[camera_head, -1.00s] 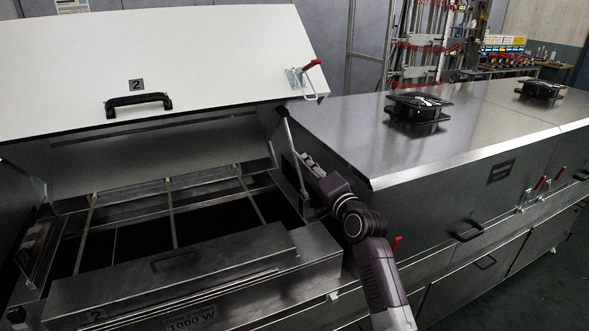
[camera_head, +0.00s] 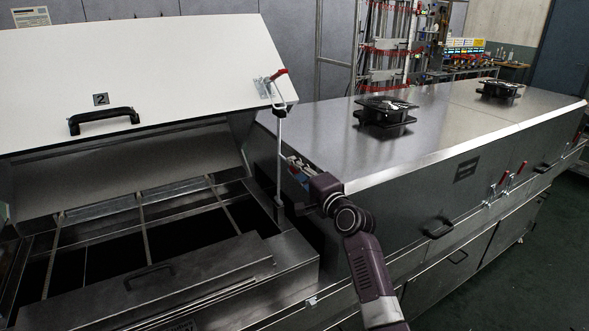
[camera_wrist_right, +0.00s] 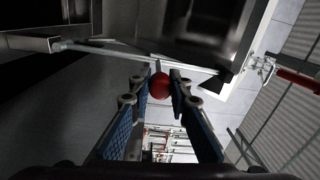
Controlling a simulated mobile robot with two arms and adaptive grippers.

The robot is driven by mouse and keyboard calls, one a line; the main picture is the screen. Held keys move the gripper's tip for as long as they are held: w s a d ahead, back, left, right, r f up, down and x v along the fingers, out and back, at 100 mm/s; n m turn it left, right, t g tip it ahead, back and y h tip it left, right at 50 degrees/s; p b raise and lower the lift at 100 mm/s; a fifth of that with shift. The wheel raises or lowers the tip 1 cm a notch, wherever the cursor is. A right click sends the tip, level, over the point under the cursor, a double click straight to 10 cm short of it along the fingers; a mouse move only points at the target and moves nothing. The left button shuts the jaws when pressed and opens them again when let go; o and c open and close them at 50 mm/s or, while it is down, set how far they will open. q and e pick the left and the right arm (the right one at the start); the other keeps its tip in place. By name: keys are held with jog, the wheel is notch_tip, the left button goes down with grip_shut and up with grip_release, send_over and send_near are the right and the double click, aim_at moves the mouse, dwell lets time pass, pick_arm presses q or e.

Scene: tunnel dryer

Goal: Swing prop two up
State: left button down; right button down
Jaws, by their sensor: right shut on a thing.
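Prop two is a thin metal rod (camera_head: 279,150) at the right end of the open dryer section. It stands nearly upright, its top close to the latch (camera_head: 270,88) on the corner of raised white lid 2 (camera_head: 180,62). Whether it touches the lid I cannot tell. My right gripper (camera_head: 288,160) is beside the rod's middle. In the right wrist view its blue-padded fingers (camera_wrist_right: 160,82) are shut on a red knob (camera_wrist_right: 159,88), seemingly the prop's, and the rod (camera_wrist_right: 110,50) crosses just beyond. My left gripper is not in view.
The open bay (camera_head: 130,235) with crossbars lies below the lid. A closed steel housing (camera_head: 440,125) with black fans (camera_head: 385,112) on top stands to the right, close to my right arm. The floor (camera_head: 530,240) at the right is clear.

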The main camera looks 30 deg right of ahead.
jog(key=c, duration=1.8)
grip_release()
jog(key=shift+d, duration=0.25)
jog(key=shift+o, duration=0.2)
jog(key=shift+s+a, duration=0.1)
jog(key=s, duration=1.1)
jog(key=shift+s+d+f, duration=0.25)
jog(key=shift+s, duration=0.15)
jog(key=shift+f, duration=0.1)
